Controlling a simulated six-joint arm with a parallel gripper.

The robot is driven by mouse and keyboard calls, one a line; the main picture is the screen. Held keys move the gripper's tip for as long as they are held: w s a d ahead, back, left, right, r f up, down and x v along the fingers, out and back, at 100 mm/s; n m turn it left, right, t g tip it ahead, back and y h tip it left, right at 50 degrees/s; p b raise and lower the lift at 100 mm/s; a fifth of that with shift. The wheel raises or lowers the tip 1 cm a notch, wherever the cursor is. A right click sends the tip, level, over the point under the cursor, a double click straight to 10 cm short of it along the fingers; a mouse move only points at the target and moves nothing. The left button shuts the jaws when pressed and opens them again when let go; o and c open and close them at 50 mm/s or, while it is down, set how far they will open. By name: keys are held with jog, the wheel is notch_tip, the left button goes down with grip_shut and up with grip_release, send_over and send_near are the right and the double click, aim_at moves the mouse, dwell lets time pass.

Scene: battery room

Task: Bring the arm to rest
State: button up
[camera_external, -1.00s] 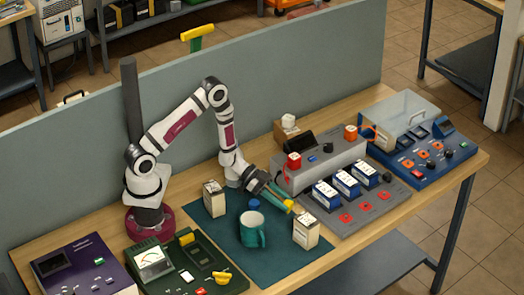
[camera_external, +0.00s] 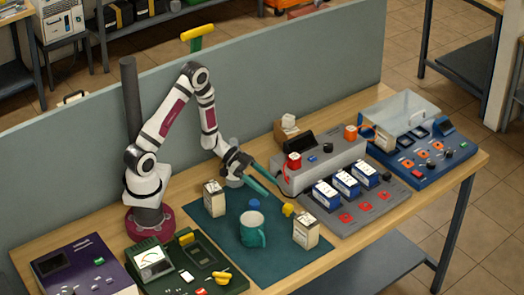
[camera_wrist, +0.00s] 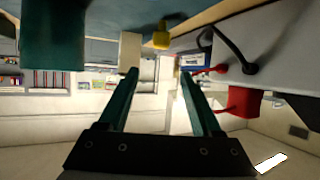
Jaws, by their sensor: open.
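My gripper (camera_external: 262,176) is open and empty, held above the back of the dark teal mat (camera_external: 277,262) beside the grey tester unit. In the wrist view my two teal fingers (camera_wrist: 158,98) stand apart with nothing between them. Below on the mat stand a teal mug (camera_external: 252,231), two cream battery blocks, one at the left (camera_external: 214,198) and one at the right (camera_external: 306,231), and a small yellow piece (camera_external: 288,210). The mug also shows in the wrist view (camera_wrist: 54,36), as does the yellow piece (camera_wrist: 161,38).
The grey tester unit (camera_external: 325,160) with blue-and-white batteries stands right of my gripper. A blue console (camera_external: 430,150) is farther right. A green meter panel (camera_external: 190,265) and a purple box (camera_external: 80,265) are at front left. A grey partition (camera_external: 290,75) runs behind the bench.

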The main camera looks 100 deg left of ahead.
dwell(0.3)
notch_tip(320, 180, up, 10)
jog(key=s+a+g+y, duration=0.2)
jog(key=g+y, duration=0.3)
jog(key=y, duration=0.3)
jog(key=s+d+r+g, duration=0.2)
jog(key=s+d, duration=0.4)
jog(key=s, duration=0.3)
jog(key=s+d+r+g, duration=0.2)
jog(key=s+d+g, duration=0.2)
jog(key=s+d, duration=0.3)
jog(key=s, duration=0.3)
jog(key=shift+d+m+g+h, duration=0.15)
jog(key=shift+m+g+h, duration=0.15)
jog(key=shift+h, duration=0.1)
jog(key=shift+r, duration=0.1)
